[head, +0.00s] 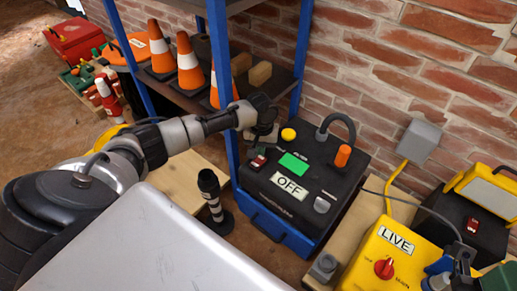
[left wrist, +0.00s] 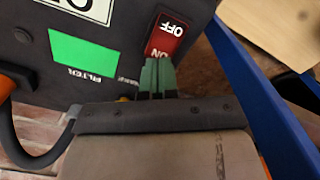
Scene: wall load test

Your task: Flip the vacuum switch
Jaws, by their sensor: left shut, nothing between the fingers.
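The vacuum (head: 335,190) is a black box on a blue base, with a green label, a white OFF sign (head: 289,186), a yellow knob and an orange-ended hose. Its red rocker switch (head: 258,161) is at the left of its top; in the left wrist view the switch (left wrist: 167,36) shows OFF and ON markings. My left gripper (head: 263,143) is over that corner. In the left wrist view its green fingertips (left wrist: 157,76) are together and empty, right by the ON end of the switch; I cannot tell whether they touch it.
A blue-posted shelf (head: 220,60) with traffic cones (head: 190,62) stands left of the vacuum. A yellow LIVE box (head: 385,262) with a red knob and a work light (head: 488,192) are at the right. A brick wall is behind. A black-and-white post (head: 212,196) stands in front.

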